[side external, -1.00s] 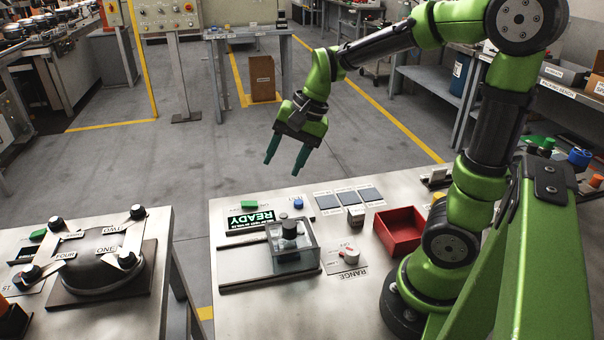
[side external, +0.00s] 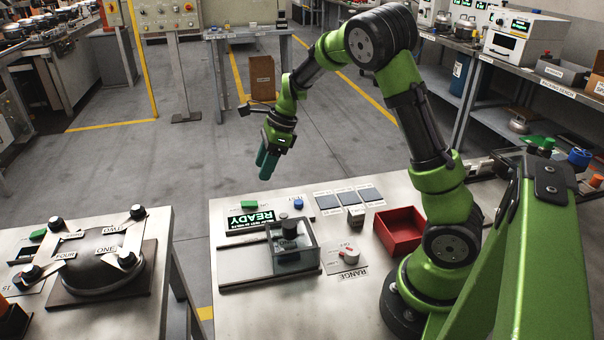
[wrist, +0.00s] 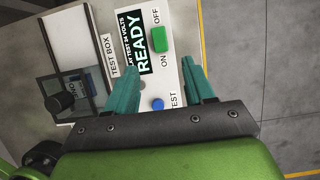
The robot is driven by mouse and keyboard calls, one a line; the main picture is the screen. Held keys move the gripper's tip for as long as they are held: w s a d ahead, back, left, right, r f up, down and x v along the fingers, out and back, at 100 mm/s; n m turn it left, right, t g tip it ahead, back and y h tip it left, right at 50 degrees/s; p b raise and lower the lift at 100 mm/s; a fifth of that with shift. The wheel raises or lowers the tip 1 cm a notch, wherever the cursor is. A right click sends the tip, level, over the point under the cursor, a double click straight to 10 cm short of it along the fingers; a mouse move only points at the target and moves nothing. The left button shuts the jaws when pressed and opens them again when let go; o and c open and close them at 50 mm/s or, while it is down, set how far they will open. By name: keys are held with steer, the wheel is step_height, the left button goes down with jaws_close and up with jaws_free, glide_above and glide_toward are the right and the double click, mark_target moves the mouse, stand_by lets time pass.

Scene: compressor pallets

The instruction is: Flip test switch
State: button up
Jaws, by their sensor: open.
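The test box (wrist: 113,52) lies on the metal bench, with a display reading READY (side external: 250,218). A green switch (wrist: 158,40) sits beside the display, between ON and OFF markings, nearer OFF. It also shows in the side view (side external: 249,204). A blue button (wrist: 157,104) by the word TEST also shows in the side view (side external: 298,203). My gripper (side external: 267,167) is open and empty, pointing down above and beyond the bench's far edge. In the wrist view its fingers (wrist: 159,66) frame the switch and button, with clear height between.
A clear-sided box (side external: 296,252) with a dark knob stands in front of the display. A RANGE dial (side external: 350,256), a red tray (side external: 400,229) and grey pads (side external: 348,197) are to its right.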

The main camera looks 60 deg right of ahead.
mark_target(248, 203)
steer(key=x, duration=1)
steer(key=shift+a+f, duration=0.1)
steer(key=shift+f, duration=0.15)
steer(key=shift+w, duration=0.1)
jaws_close()
steer(key=shift+w+a+r+g+h, duration=0.15)
steer(key=shift+a+g+h, duration=0.1)
steer(key=shift+g+h, duration=0.2)
steer(key=shift+w+a+g+h, duration=0.1)
steer(key=shift+g+h, duration=0.45)
steer(key=shift+w+a+g+h, duration=0.1)
steer(key=shift+w+g+h, duration=0.05)
steer(key=shift+g+h, duration=0.35)
jaws_free()
